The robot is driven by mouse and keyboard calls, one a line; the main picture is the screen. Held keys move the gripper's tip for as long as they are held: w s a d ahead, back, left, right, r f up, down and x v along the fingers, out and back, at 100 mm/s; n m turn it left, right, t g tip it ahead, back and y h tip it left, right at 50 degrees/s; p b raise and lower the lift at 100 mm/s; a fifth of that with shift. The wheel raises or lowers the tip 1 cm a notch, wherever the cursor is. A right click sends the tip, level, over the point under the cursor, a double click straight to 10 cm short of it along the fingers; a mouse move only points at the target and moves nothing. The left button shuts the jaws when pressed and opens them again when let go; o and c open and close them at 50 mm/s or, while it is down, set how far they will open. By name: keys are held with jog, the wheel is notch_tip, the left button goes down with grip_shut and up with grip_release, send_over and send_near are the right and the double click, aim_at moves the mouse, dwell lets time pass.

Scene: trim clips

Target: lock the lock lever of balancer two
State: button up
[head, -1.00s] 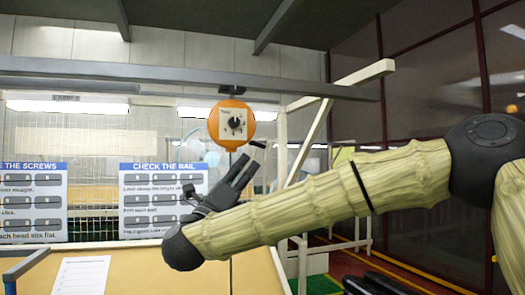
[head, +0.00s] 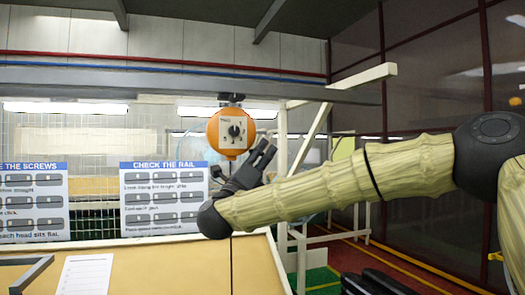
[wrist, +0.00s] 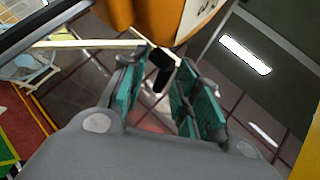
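An orange balancer (head: 214,133) with a square dial plate hangs from the overhead rail in the head view. Its orange underside (wrist: 130,14) fills the top of the wrist view. A black lever (wrist: 159,68) sticks out below it, between the tips of my gripper's teal-padded fingers. Whether the pads touch the lever I cannot tell. My gripper (head: 265,150) is open, at the balancer's lower right in the head view; it also shows in the wrist view (wrist: 162,88). The lever is not clearly visible in the head view, where my fingers cover that spot.
A grey rail (head: 60,76) runs overhead. Instruction boards (head: 163,230) hang on mesh behind. A tan panel (head: 190,262) with a white sheet (head: 84,275) stands below. A pale post and diagonal brace (head: 310,133) stand right of the balancer, behind my arm.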

grip_shut()
jog(key=shift+f+b, duration=0.15)
jog(key=shift+b, duration=1.05)
jog(key=shift+r+n+t+y+b, duration=0.2)
jog(key=shift+n+t+y+b, duration=0.2)
jog(key=shift+n+t+b, duration=0.3)
grip_release()
